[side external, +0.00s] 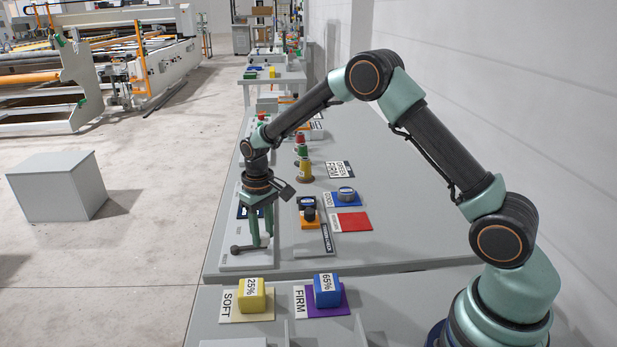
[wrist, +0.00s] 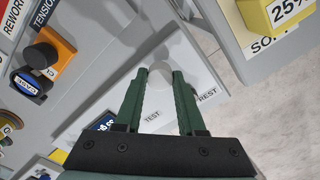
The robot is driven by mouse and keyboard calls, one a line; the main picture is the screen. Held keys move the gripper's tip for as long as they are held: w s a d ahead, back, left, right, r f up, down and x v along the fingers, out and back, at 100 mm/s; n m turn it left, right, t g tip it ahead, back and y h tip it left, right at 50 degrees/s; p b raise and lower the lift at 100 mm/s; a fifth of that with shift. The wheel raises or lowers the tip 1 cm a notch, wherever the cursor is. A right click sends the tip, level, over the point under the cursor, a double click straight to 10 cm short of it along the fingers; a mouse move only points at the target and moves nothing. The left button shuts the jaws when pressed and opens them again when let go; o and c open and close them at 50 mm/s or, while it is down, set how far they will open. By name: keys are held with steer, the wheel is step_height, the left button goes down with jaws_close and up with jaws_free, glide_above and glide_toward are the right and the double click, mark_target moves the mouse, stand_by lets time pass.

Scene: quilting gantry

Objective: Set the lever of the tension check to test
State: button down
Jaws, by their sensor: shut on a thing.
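The tension check's pale plate (side external: 232,262) lies near the table's left edge. Its dark lever (side external: 247,248) lies low across the plate's near end, its round end to the left, near the REST marking. My gripper (side external: 262,245) points down over the lever, its fingers shut on it with a narrow gap between them. In the wrist view my gripper (wrist: 160,73) reaches over the plate (wrist: 215,115). The TEST and REST markings show there, but the lever cannot be made out clearly.
An orange block with a black knob (side external: 309,216) stands right of the plate, near a red square (side external: 351,221). A yellow block (side external: 251,294) and a blue block (side external: 327,289) stand on the nearer table. Open floor lies to the left.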

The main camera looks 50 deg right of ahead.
steer(key=w+n, duration=0.1)
steer(key=n, duration=0.1)
steer(key=w+d+n, duration=0.1)
steer(key=n, duration=0.1)
steer(key=shift+w+d+r, duration=0.1)
steer(key=shift+w, duration=0.05)
steer(key=shift+w+d+n, duration=0.1)
steer(key=shift+w+n, duration=0.65)
steer(key=shift+n, duration=0.45)
steer(key=shift+w+d+n, duration=0.1)
steer(key=shift+w+n, duration=0.6)
steer(key=shift+n, duration=0.5)
steer(key=shift+a, duration=0.1)
steer(key=c, duration=0.5)
jaws_free()
step_height(320, 180, up, 12)
